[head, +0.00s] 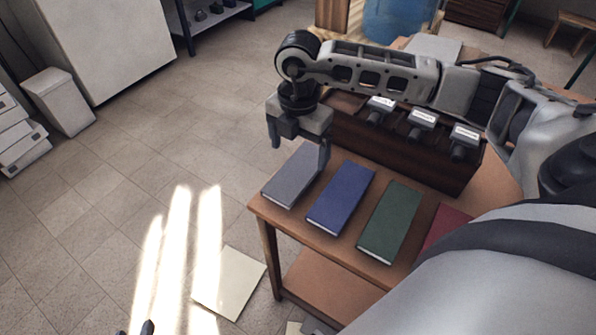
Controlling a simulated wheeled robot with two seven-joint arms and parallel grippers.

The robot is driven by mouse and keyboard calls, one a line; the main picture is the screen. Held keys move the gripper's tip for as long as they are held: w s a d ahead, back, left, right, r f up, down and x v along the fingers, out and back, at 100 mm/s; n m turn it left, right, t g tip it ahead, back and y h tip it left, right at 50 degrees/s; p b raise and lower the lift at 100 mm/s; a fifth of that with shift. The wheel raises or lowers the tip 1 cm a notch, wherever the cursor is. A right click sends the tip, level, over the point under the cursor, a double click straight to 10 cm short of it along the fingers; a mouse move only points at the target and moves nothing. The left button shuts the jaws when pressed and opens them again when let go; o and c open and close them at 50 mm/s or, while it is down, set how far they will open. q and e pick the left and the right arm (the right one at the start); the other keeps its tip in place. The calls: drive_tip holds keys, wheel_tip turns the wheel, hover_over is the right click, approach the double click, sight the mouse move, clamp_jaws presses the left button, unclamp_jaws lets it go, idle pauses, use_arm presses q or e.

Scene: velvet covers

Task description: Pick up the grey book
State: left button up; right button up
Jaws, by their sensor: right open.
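The grey book (292,178) lies flat at the left end of the wooden table, first in a row of books. My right gripper (299,150) is open and empty, pointing down over the far end of the grey book. One finger is at the book's left side and the other overlaps its right edge in the picture. I cannot tell how high the fingertips are above it. Only dark tips of my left gripper (135,329) show at the bottom edge of the view.
A blue book (341,198), a green book (390,222) and a partly hidden red book (444,228) lie to the right. A dark wooden box (395,150) with labelled items stands behind them. A pale sheet (229,283) lies on the floor.

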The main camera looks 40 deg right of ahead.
sight(298, 170)
drive_tip(key=f, duration=0.5)
drive_tip(key=shift+s+a, duration=0.15)
drive_tip(key=shift+a, duration=0.05)
drive_tip(key=shift+r, duration=0.1)
drive_tip(key=c, duration=1.1)
drive_tip(key=shift+c, duration=0.2)
